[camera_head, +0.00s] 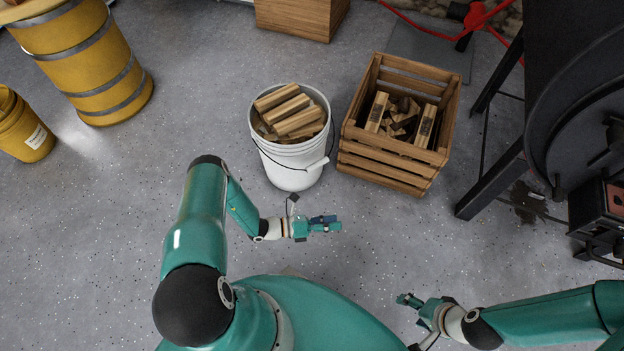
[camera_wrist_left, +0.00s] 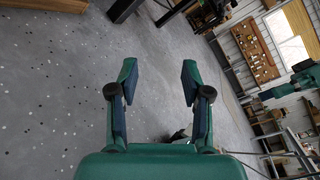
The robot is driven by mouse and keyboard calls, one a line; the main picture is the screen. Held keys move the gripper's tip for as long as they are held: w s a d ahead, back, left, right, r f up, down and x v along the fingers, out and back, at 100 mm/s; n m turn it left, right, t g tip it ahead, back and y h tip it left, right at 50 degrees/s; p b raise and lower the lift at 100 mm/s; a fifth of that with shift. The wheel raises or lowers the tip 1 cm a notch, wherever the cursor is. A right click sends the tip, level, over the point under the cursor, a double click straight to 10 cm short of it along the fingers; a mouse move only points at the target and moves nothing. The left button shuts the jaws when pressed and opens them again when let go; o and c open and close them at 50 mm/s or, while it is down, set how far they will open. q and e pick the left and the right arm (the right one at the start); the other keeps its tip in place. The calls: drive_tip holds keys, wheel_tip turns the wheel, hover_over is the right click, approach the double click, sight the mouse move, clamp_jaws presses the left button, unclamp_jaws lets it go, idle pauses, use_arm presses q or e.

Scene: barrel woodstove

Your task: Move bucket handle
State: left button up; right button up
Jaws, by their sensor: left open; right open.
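A white bucket (camera_head: 290,165) filled with split wood stands upright on the floor near the middle of the head view. Its thin dark wire handle (camera_head: 283,166) hangs down across the front, with a white grip (camera_head: 318,163) at the front right. My left gripper (camera_head: 338,225) is open and empty, in front of the bucket and apart from it. It also shows in the left wrist view (camera_wrist_left: 157,75) with both fingers spread and only floor and room beyond. My right gripper (camera_head: 402,300) is open and empty, lower right, well away from the bucket.
A wooden crate (camera_head: 385,172) with wood pieces stands just right of the bucket. A black stove (camera_head: 580,95) on legs is at the right. A yellow barrel (camera_head: 90,60) and yellow bucket (camera_head: 25,130) are at the left.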

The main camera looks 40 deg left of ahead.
use_arm(q)
drive_tip(key=w+a+f+n+t+y+b, duration=0.1)
drive_tip(key=a+f+n+t+y+b, duration=0.1)
drive_tip(key=a+f+n+t+y, duration=0.4)
drive_tip(key=n+t+y+b, duration=0.2)
drive_tip(key=n+t+y, duration=0.1)
drive_tip(key=n+y, duration=0.25)
approach(315, 167)
drive_tip(key=x, duration=0.3)
drive_tip(key=b+x, duration=0.1)
drive_tip(key=x, duration=0.3)
drive_tip(key=f+b+x, duration=0.1)
drive_tip(key=x, duration=0.2)
drive_tip(key=shift+w+a, duration=0.25)
drive_tip(key=shift+w, duration=0.1)
use_arm(e)
wheel_tip(315, 167, down, 8)
drive_tip(key=shift+f, duration=0.25)
use_arm(q)
drive_tip(key=shift+c, duration=0.2)
drive_tip(key=shift+m, duration=0.25)
clamp_jaws()
